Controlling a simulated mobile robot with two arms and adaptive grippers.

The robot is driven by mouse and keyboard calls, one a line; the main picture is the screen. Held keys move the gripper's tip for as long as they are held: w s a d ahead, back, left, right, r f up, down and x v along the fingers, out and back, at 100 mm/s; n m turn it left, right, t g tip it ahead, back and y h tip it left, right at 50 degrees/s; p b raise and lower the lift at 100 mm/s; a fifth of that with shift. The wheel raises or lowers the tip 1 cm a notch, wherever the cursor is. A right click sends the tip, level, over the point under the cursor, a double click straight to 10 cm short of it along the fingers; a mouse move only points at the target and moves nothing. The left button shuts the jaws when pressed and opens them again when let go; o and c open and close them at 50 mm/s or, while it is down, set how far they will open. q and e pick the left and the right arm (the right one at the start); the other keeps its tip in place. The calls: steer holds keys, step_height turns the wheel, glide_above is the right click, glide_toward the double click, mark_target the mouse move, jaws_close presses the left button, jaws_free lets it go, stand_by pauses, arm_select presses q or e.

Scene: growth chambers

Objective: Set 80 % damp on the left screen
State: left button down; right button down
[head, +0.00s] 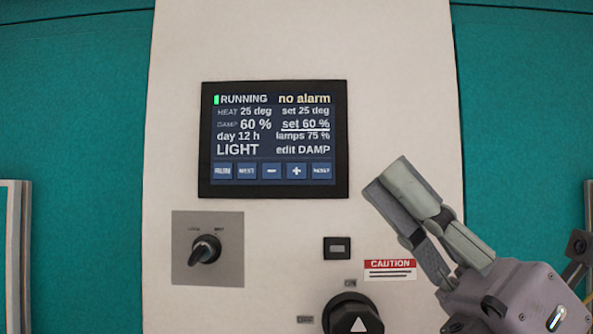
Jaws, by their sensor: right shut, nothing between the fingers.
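The screen (273,140) is set in a pale panel, upright and lit. It reads RUNNING, no alarm, HEAT 25 deg, set 25 deg, DAMP 60 %, set 60 % underlined, day 12 h, lamps 75 %, LIGHT and edit DAMP. Along its bottom is a row of blue buttons, with a minus button (271,171) and a plus button (297,171); the other labels are too small to read surely. My right gripper (390,190) is shut and empty, to the lower right of the screen, apart from the buttons in the picture. My left gripper is not in view.
Below the screen are a small black rotary switch (206,249) on a grey plate, a small black rectangular fitting (337,248), a red and white CAUTION label (389,270) and a large black knob (353,317). Teal surfaces (75,130) flank the panel (400,60).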

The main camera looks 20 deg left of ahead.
mark_target(297, 171)
steer(key=s+a+n+t+h, duration=0.3)
steer(key=s+a+n+h, duration=0.2)
steer(key=a+n+h, duration=0.4)
steer(key=w+r+t+h, duration=0.1)
steer(key=t, duration=0.1)
steer(key=w+r+m+t+h, duration=0.1)
steer(key=t, duration=0.2)
steer(key=w+r+t+h, duration=0.1)
steer(key=t, duration=0.2)
steer(key=shift+d+r+m+h, duration=0.3)
steer(key=shift+d+r+m, duration=0.05)
steer(key=shift+m, duration=0.05)
steer(key=shift+w+a+p, duration=0.45)
steer(key=shift+w+p, duration=0.15)
steer(key=shift+w, duration=0.8)
steer(key=shift+w+a+p, duration=0.4)
steer(key=shift+w+p, duration=0.2)
steer(key=shift+w, duration=0.8)
steer(key=shift+w+a+p, duration=0.45)
steer(key=shift+w+p, duration=0.15)
steer(key=shift+w, duration=0.8)
steer(key=shift+w, duration=0.1)
